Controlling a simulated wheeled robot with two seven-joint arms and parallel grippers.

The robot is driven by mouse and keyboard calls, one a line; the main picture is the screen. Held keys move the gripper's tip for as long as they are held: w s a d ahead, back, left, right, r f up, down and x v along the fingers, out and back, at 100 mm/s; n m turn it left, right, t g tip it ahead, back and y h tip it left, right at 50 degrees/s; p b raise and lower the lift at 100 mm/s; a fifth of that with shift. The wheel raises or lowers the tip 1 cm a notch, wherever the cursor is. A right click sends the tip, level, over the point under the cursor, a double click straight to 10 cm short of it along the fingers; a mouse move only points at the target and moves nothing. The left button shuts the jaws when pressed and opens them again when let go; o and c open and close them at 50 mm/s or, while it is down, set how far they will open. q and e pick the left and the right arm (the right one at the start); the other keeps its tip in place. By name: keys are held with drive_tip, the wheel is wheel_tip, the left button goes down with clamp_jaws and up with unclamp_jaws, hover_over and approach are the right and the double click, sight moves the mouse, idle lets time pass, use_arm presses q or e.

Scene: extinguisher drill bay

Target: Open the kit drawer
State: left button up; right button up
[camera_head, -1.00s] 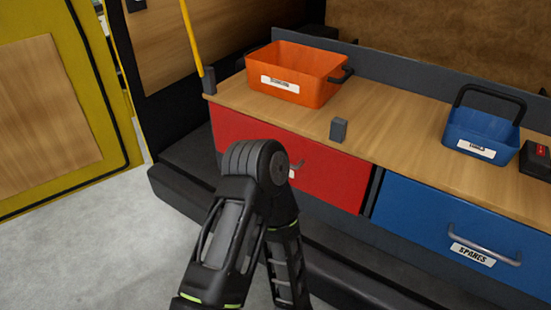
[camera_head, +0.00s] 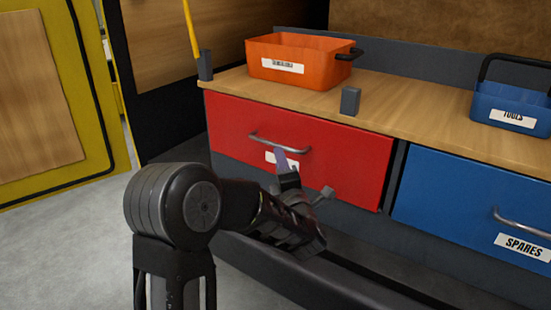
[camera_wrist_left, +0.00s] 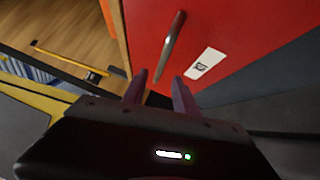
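The red drawer (camera_head: 350,155) is shut in the bench front, left of a blue drawer. Its grey bar handle (camera_head: 279,142) runs across the upper front, with a white label (camera_head: 272,158) partly hidden under it. My left gripper (camera_head: 302,176) is just below the handle, its purple finger showing against the red front. In the left wrist view its two purple fingers (camera_wrist_left: 159,88) are apart with nothing between them. The handle (camera_wrist_left: 170,47) lies beyond the fingertips there, apart from them, with the white label (camera_wrist_left: 205,63) to its right. My right gripper is not in view.
The blue drawer (camera_head: 450,200), labelled SPARES, is shut at right. An orange bin (camera_head: 300,75), a small grey block (camera_head: 350,100) and a blue TOOLS caddy (camera_head: 510,115) stand on the wooden bench top. A dark ledge (camera_head: 290,270) runs below the drawers. Floor at left is clear.

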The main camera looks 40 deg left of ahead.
sight(276, 145)
use_arm(q)
drive_tip(key=shift+x, duration=3.9)
drive_tip(key=shift+c, duration=0.2)
clamp_jaws()
drive_tip(key=shift+f, duration=0.1)
